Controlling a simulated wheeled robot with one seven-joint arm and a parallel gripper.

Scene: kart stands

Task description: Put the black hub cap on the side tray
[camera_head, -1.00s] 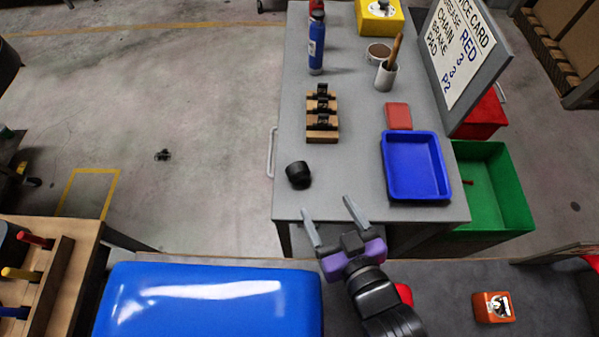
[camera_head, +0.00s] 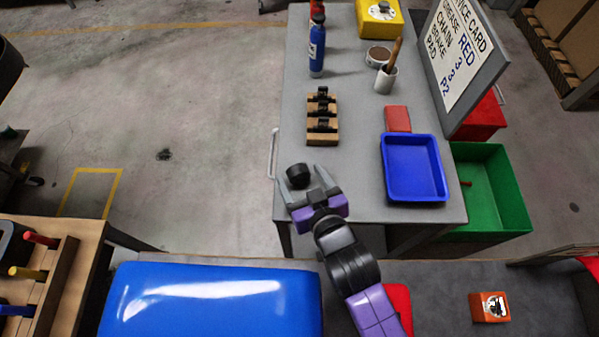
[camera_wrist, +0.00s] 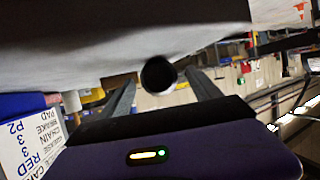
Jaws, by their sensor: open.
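The black hub cap (camera_head: 298,173) sits on the grey table near its front left corner. In the wrist view the hub cap (camera_wrist: 158,74) shows as a dark round shape between the two fingers. My gripper (camera_head: 299,183) is open, with its fingertips close to the hub cap, one on either side of its near part. I cannot tell whether a finger touches it. A blue tray (camera_head: 413,195) lies on the right of the same table and looks empty.
A wooden rack with black parts (camera_head: 322,138) stands behind the hub cap. A red block (camera_head: 397,119) lies behind the blue tray. A blue bottle (camera_head: 316,52), white cup (camera_head: 386,80) and service card board (camera_head: 462,60) stand farther back. A green bin (camera_head: 500,185) is at the right.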

